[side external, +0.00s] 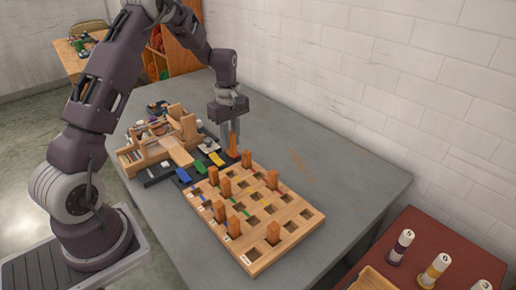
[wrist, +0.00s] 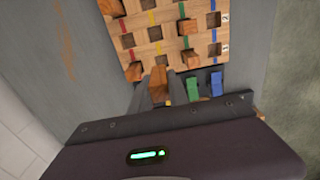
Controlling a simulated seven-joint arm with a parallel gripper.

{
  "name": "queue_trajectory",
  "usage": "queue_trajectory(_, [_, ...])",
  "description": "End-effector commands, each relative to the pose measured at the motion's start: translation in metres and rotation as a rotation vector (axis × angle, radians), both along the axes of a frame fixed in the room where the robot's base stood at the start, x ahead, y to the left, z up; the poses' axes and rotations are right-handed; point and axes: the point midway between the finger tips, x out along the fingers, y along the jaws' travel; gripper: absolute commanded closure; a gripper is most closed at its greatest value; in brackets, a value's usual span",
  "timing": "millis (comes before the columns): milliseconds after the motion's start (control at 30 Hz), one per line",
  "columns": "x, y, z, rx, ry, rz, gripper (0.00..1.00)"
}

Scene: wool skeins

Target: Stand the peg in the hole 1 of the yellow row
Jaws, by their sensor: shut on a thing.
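My gripper (side external: 232,146) is shut on an orange-brown wooden peg (side external: 234,153), which points down near the far end of the peg board (side external: 252,259). In the wrist view the held peg (wrist: 158,84) shows between the fingers, just short of the board's edge. The board has rows of square holes with coloured lines. The yellow line (wrist: 150,18) runs through a row whose hole nearest the gripper (wrist: 161,59), level with the label 1, looks dark and empty. Standing pegs (wrist: 134,71) and (wrist: 189,59) flank that hole. The held peg's tip looks apart from the board, though its height is unclear.
Several other pegs stand in the board, such as one near the front (side external: 273,232). Green (side external: 200,167), blue (side external: 183,175) and yellow (side external: 216,158) pieces lie beyond the board's end. A wooden loom (side external: 165,140) stands behind them. The grey table (side external: 325,175) is clear on the right.

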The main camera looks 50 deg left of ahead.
Motion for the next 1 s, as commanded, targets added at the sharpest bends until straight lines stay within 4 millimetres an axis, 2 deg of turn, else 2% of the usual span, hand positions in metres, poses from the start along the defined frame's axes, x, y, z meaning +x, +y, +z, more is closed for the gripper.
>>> queue_trajectory(167, [-0.003, 0.009, -0.009, -0.001, 0.001, -0.001, 1.0])
queue_trajectory(733, [-0.003, 0.007, -0.075, -0.001, 0.002, -0.002, 1.0])
queue_trajectory(1000, [-0.003, 0.007, -0.075, 0.0, 0.0, -0.001, 1.0])
